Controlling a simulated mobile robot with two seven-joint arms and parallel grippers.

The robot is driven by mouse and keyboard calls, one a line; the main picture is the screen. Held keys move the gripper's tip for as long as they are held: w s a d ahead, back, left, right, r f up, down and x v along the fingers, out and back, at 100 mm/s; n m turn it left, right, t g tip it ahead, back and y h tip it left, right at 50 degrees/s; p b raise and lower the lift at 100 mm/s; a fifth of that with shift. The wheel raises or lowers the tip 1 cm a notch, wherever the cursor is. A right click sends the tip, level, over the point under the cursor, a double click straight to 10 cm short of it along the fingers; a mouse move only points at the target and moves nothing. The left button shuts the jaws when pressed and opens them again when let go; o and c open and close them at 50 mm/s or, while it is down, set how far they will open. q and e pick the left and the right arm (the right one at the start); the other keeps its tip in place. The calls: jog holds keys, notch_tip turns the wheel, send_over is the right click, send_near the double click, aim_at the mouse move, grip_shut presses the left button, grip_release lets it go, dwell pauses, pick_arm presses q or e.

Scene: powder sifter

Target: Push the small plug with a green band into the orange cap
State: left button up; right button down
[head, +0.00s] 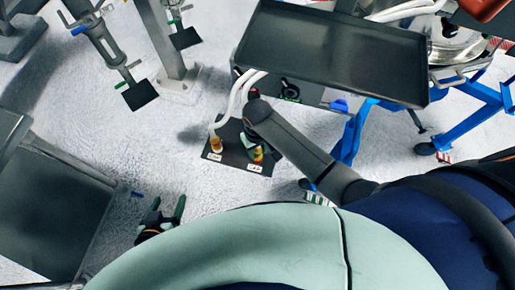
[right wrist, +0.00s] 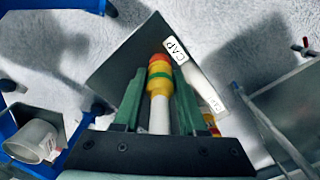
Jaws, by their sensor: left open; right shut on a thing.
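In the right wrist view, the small plug (right wrist: 160,115) has a white shaft, yellow parts and a green band. My right gripper (right wrist: 159,95) is shut on it, one green finger on each side. The orange cap (right wrist: 159,58) is in line just beyond the green band, by the CAP label; I cannot tell how far the plug sits in it. In the head view my right gripper (head: 259,149) is over the CAP end of the dark board (head: 236,158), partly hiding plug and cap. My left gripper (head: 167,208) is open and empty, low at left.
A second yellow-orange piece (head: 216,145) stands by the other label on the board, with white hoses close behind. A large dark tray (head: 335,55) on a blue frame is above right. A dark table (head: 50,205) is at left. Open floor lies between.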

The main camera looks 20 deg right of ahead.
jog(key=shift+f, duration=0.65)
jog(key=shift+c, duration=1.9)
grip_release()
jog(key=shift+r, duration=0.1)
